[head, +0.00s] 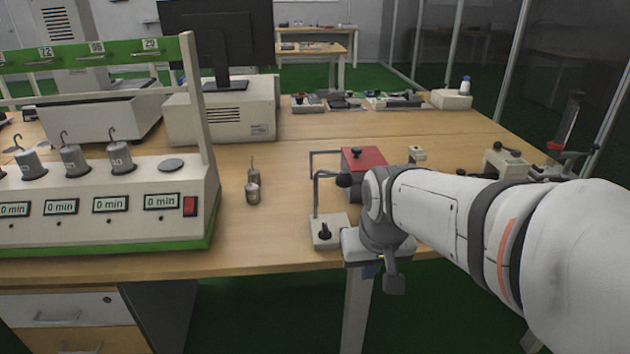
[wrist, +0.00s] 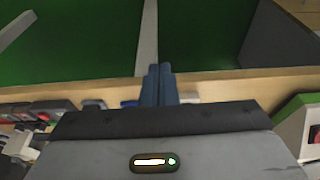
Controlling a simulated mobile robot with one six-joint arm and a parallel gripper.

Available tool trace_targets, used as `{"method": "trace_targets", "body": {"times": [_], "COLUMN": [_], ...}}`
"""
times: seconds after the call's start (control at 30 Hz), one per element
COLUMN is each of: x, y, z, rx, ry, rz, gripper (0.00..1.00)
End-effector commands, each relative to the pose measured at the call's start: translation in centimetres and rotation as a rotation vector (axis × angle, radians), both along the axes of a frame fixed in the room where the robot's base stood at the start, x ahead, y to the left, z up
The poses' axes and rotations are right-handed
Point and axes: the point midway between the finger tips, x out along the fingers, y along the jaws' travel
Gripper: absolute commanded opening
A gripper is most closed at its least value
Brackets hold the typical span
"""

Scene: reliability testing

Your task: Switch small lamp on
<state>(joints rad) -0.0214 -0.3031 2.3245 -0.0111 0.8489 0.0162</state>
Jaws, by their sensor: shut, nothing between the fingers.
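A small lamp stands near the front edge of the table in the head view. It has a pale square base (head: 330,240) with a black switch on top, a thin dark bent arm and a dark round head (head: 344,180). I cannot tell whether it is lit. My gripper (head: 371,271) is just right of the base, low by the table's front edge, mostly hidden by my wrist. In the wrist view my gripper (wrist: 157,70) shows two blue-grey fingers shut together with nothing between them. The switch cannot be made out in the wrist view.
A red-topped box (head: 363,158) stands behind the lamp. A drawer unit (head: 75,315) is below.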

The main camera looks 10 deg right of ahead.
Motion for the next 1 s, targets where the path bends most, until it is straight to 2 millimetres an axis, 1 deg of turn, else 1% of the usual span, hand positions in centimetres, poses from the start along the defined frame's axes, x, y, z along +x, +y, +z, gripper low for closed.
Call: {"method": "trace_targets", "body": {"times": [0.03, 0.07, 0.1, 0.2, 0.3, 0.37, 0.43, 0.73, 0.87, 1.0], "x": [3.2, 4.9, 7.1, 11.5, 14.4, 15.2, 15.7, 15.7, 16.1, 17.4], "y": [0.1, 0.2, 0.3, 0.6, 0.8, 0.9, 0.9, 0.9, 0.8, 0.8], "z": [0.7, 1.5, 2.4, 4.6, 6.2, 6.8, 7.1, 7.1, 6.2, 4.1], "rx": [0.001, 0.001, 0.002, 0.005, 0.006, 0.008, 0.008, 0.007, 0.008, 0.008], "ry": [-0.054, -0.086, -0.127, -0.216, -0.275, -0.295, -0.305, -0.305, -0.303, -0.301], "rz": [0.0, 0.0, -0.001, -0.003, -0.004, -0.003, -0.004, -0.005, -0.006, -0.006], "gripper": [0.0, 0.0, 0.0, 0.0, 0.0, 0.0, 0.0, 0.0, 0.0, 0.0]}}
